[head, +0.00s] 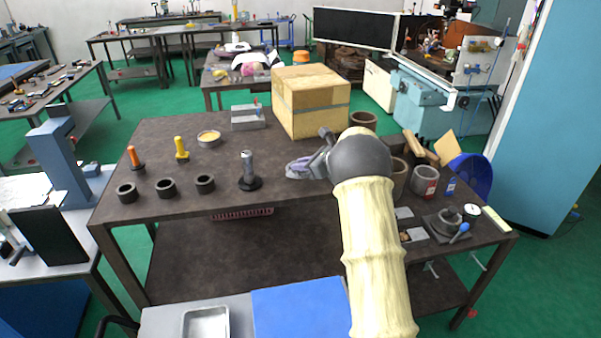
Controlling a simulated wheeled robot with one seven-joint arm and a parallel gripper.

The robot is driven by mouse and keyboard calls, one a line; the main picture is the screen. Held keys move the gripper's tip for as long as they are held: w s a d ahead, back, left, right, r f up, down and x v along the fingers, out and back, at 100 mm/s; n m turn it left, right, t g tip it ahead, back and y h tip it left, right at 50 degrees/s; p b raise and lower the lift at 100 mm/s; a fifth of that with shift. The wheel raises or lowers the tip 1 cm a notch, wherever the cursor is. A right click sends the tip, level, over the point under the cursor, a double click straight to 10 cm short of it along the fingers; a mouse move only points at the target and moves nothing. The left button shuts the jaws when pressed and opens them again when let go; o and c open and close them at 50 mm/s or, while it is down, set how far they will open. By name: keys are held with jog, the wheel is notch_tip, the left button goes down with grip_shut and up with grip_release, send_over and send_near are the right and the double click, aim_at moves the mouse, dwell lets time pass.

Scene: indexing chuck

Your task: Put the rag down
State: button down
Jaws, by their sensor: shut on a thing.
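The rag (304,167) is a crumpled grey-purple cloth at the middle of the dark workbench (240,149). My gripper (318,160) is at the rag's right side, shut on it. My round dark wrist and pale sleeved arm come in from the lower right and hide part of the bench. The rag is low over the bench top; I cannot tell whether it touches the surface.
A cardboard box (309,101) stands behind the rag. Cylinders and small parts crowd the right end. The bench's front middle is clear.

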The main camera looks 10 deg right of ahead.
aim_at(302, 174)
jog(key=shift+f, duration=0.1)
notch_tip(302, 174, down, 4)
jog(key=shift+r+p, duration=0.2)
jog(key=shift+p, duration=0.35)
jog(key=shift+a, duration=0.1)
jog(key=c, duration=1.3)
grip_release()
jog(key=shift+c, duration=0.2)
jog(key=b+v, duration=0.3)
jog(key=v, duration=0.9)
jog(key=shift+s, duration=0.1)
